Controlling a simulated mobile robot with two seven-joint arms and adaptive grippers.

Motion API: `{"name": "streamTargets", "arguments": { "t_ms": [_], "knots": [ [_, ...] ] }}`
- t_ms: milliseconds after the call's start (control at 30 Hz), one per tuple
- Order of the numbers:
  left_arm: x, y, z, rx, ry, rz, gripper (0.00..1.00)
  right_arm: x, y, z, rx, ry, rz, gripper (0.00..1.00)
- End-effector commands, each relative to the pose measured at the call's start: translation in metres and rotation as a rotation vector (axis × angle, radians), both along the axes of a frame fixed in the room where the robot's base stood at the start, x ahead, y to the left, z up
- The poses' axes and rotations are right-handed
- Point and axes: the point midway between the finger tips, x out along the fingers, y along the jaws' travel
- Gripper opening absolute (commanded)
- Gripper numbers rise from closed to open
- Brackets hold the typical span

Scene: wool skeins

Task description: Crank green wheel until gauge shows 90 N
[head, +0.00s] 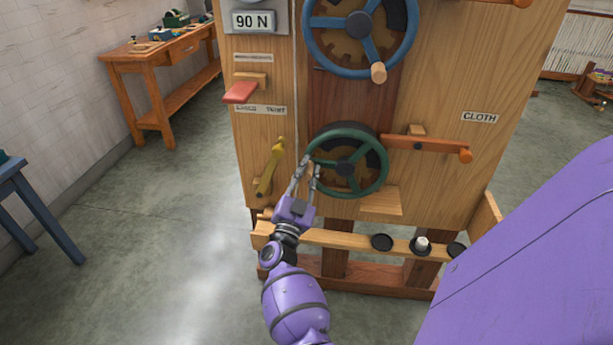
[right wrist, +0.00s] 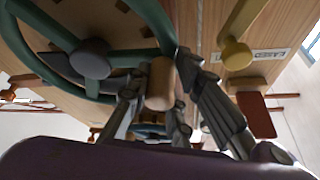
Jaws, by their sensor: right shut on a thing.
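The green wheel (head: 384,172) is mounted low on the front of the wooden machine, and its rim also shows in the right wrist view (right wrist: 150,14). The gauge (head: 254,21) at the upper left of the machine reads 90 N. My right gripper (head: 311,169) is at the left side of the green wheel. In the right wrist view its fingers are shut around the wheel's wooden crank knob (right wrist: 160,84). The knob is mostly hidden by the fingers in the head view. My left gripper is not in view.
A blue wheel (head: 318,60) with a wooden knob is above. A yellow lever (head: 269,170) and a red lever (head: 240,92) are on the left, an orange lever (head: 432,146) on the right. A ledge (head: 330,240) runs below.

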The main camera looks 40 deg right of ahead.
Motion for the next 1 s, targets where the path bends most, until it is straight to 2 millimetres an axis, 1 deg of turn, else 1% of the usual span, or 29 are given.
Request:
{"name": "streamTargets", "arguments": {
  "t_ms": [33, 100, 633, 667, 767, 800, 1000],
  "knots": [
    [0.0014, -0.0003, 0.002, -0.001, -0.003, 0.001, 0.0, -0.0014, -0.0034, 0.0078, 0.002, -0.019, -0.008, 0.0],
    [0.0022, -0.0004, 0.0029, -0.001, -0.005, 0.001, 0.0, -0.0016, -0.0037, 0.0089, 0.012, -0.031, -0.008, 0.0],
    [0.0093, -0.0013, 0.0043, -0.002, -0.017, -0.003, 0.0, -0.0026, -0.0047, 0.009, 0.027, -0.046, -0.009, 0.0],
    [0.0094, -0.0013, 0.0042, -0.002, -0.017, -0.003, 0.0, -0.0027, -0.0046, 0.0089, 0.027, -0.046, -0.009, 0.21],
    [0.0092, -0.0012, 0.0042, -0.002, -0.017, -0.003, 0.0, -0.0026, -0.0044, 0.0086, 0.028, -0.046, -0.008, 0.34],
    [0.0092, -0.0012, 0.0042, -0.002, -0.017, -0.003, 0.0, -0.0024, -0.0042, 0.0083, 0.028, -0.045, -0.008, 0.36],
    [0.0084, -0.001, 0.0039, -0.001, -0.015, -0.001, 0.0, -0.0015, -0.0024, 0.0063, 0.032, -0.041, -0.004, 0.36]
  ]
}}
